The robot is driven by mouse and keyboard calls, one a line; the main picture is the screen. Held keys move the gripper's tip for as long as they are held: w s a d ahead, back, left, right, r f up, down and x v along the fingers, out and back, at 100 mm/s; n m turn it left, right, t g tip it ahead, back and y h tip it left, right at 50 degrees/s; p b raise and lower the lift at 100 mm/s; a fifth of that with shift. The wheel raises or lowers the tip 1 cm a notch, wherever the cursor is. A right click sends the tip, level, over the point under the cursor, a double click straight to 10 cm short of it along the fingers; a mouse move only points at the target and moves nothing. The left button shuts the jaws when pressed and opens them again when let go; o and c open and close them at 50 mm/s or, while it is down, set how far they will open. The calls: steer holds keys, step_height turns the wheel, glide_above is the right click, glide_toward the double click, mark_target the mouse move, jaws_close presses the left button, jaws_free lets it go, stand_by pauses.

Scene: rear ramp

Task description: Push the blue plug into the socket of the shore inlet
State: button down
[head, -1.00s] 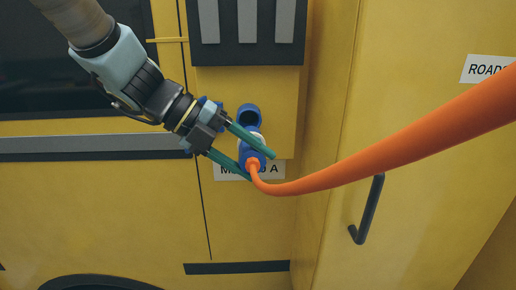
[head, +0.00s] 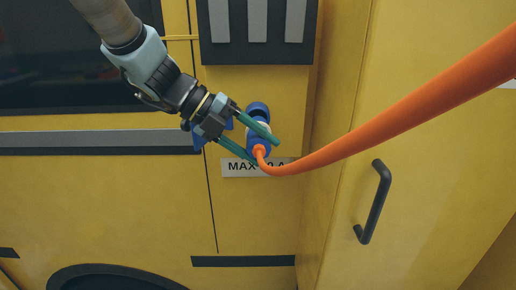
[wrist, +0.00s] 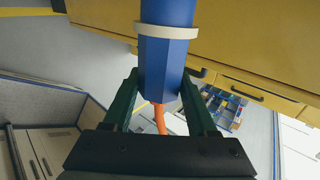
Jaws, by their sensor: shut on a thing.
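The blue plug (head: 256,146) has a pale ring and an orange cable from its rear. My gripper (head: 268,150) is shut on the plug, one green finger on each side. The wrist view also shows the plug (wrist: 168,55) between the fingers, with its pale band. The blue round shore inlet (head: 257,107) is on the yellow wall, just above and behind the plug. The plug overlaps the inlet's lower part in the head view. The plug's front end and the socket opening are largely hidden, so I cannot tell whether they touch.
The orange cable (head: 400,100) sweeps to the upper right. A partly covered "MAX" label (head: 240,169) is below the plug. A blue part (head: 199,136) shows behind my gripper. A dark door handle (head: 374,202) is at the right; a slatted dark panel (head: 258,50) is above.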

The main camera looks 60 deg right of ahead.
steer(key=shift+w+d, duration=0.45)
steer(key=shift+d, duration=0.2)
steer(key=shift+w+d+p, duration=0.85)
steer(key=shift+d, duration=0.25)
steer(key=shift+w+d+p, duration=0.8)
steer(key=shift+d, duration=0.3)
stand_by(2.2)
steer(key=shift+c, duration=0.6)
jaws_free()
